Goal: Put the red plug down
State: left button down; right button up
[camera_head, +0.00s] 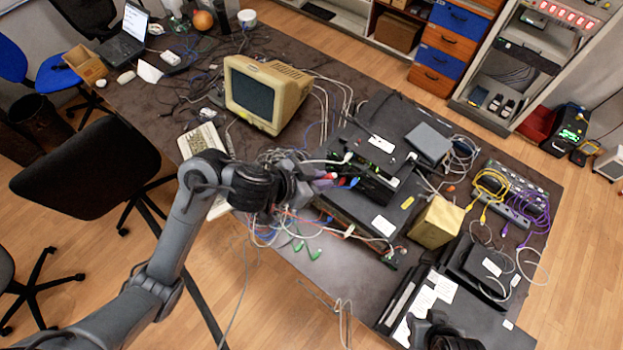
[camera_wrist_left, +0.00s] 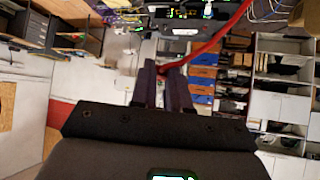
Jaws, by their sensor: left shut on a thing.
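My left gripper (camera_head: 320,180) reaches in from the left to the front of the stacked black network devices (camera_head: 372,170). It is shut on the red plug (camera_head: 331,175), of which only a small red patch shows beside the fingers. In the left wrist view the fingers (camera_wrist_left: 163,72) are close together, and a red cable (camera_wrist_left: 207,47) runs from between them up to the right. The plug body itself is mostly hidden by the fingers there. I cannot tell whether the plug touches a device. My right gripper is not in view.
Loose cables and green plugs (camera_head: 307,250) lie at the table's front edge. A beige monitor (camera_head: 262,95) stands behind my left arm. A yellowish box (camera_head: 436,222) and a grey box (camera_head: 428,143) are to the right. Bare dark tabletop (camera_head: 300,262) shows near the front edge.

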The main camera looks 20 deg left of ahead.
pick_arm(q)
jog(key=w+d+r+m+g+h, duration=0.1)
jog(key=d+r+m+g+h, duration=0.15)
jog(key=d+r+m, duration=0.35)
jog(key=s+a+r+n+t+y, duration=0.4)
jog(key=s+a+r+n+y, duration=0.1)
jog(key=r+n, duration=0.4)
jog(key=s+a+r, duration=0.1)
jog(key=a, duration=0.1)
jog(key=shift+a+r, duration=0.25)
jog(key=shift+a, duration=0.1)
dwell(0.4)
jog(key=shift+s+f, duration=0.1)
